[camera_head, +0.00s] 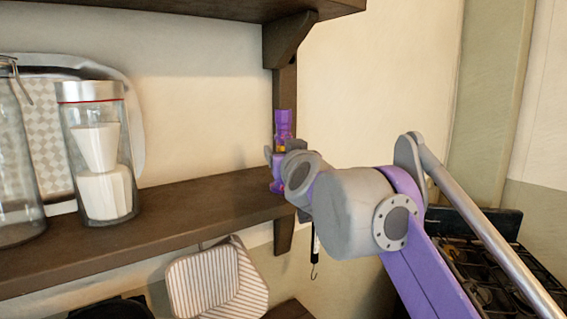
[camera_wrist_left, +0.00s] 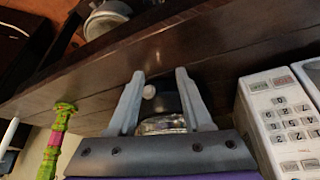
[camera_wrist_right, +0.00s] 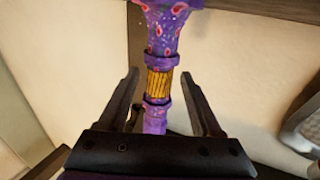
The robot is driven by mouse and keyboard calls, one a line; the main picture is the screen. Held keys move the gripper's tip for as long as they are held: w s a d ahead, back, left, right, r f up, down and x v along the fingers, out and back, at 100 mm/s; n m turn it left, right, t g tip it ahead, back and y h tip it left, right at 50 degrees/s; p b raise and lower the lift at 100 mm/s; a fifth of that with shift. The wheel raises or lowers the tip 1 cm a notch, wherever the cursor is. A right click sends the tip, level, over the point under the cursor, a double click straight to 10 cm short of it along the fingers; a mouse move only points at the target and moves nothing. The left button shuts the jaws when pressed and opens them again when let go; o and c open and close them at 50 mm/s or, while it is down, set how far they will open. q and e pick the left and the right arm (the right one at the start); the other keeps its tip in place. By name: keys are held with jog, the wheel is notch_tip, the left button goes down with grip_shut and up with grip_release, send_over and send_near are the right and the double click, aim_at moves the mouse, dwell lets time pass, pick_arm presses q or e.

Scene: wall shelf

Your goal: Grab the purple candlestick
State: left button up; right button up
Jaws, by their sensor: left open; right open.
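The purple candlestick (camera_head: 283,122) stands at the right end of the wall shelf in the head view, partly hidden by my right gripper (camera_head: 275,155). In the right wrist view the candlestick (camera_wrist_right: 159,85) has a flowered purple body and a ribbed gold band. It runs between the two spread fingers of my right gripper (camera_wrist_right: 160,76), with visible gaps on both sides. My left gripper (camera_wrist_left: 160,75) shows only in the left wrist view; it is open, with a dark, shiny rounded object with a pale knob (camera_wrist_left: 149,92) showing between its fingers.
The wall shelf (camera_head: 180,215) holds a glass jar with a red-rimmed lid (camera_head: 92,95); a shelf bracket (camera_head: 285,85) rises behind the candlestick. A green and pink candlestick (camera_wrist_left: 53,140) and a white keypad device (camera_wrist_left: 285,120) show in the left wrist view. A stove (camera_head: 480,265) is at right.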

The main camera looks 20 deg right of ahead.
aim_at(280, 147)
jog(key=w, duration=0.4)
jog(key=shift+w+d+f+p, duration=0.1)
jog(key=shift+d+p, duration=0.1)
jog(key=shift+p, duration=0.15)
jog(key=shift+s, duration=0.2)
jog(key=shift+c, duration=0.7)
grip_shut()
